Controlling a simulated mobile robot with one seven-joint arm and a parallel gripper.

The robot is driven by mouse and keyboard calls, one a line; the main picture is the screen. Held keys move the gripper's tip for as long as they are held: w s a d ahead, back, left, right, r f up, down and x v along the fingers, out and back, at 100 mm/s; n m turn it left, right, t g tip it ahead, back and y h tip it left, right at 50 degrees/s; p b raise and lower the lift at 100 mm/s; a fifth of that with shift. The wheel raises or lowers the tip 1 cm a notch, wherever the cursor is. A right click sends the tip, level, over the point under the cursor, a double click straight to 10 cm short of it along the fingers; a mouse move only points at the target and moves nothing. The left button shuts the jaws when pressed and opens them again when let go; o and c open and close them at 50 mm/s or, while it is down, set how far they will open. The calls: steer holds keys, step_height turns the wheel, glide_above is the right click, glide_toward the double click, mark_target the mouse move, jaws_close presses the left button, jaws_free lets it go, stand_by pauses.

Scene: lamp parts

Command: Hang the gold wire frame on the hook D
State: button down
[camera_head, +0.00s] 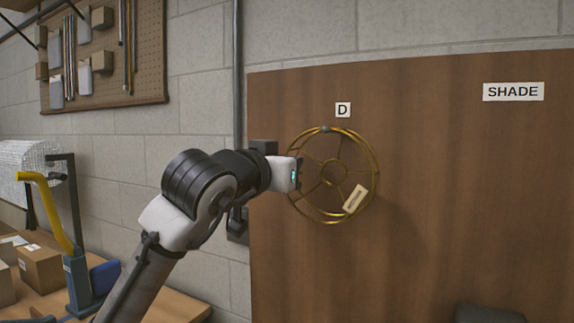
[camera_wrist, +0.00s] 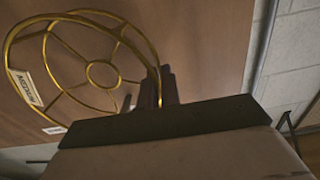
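The gold wire frame (camera_head: 376,160) is a round cage of two rings with spokes and a small inner ring. It stands upright, face-on, in front of the brown board, below the D label (camera_head: 342,110). A cream tag (camera_head: 355,198) is on its lower right. My gripper (camera_head: 298,174) is at its left rim. In the wrist view, the dark fingers (camera_wrist: 160,88) close together on the rim of the frame (camera_wrist: 102,75). A small grey piece (camera_head: 326,129) shows at the frame's top rim, perhaps the hook; I cannot tell whether the frame rests on it.
The brown board (camera_head: 460,180) has a SHADE label (camera_head: 513,92) at upper right. A dark wall box (camera_head: 237,225) and conduit are left of the board. A bench with cardboard boxes (camera_head: 41,268) and a blue-yellow tool (camera_head: 75,250) is at lower left.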

steer(key=c, duration=1.5)
jaws_free()
steer(key=shift+c, duration=0.2)
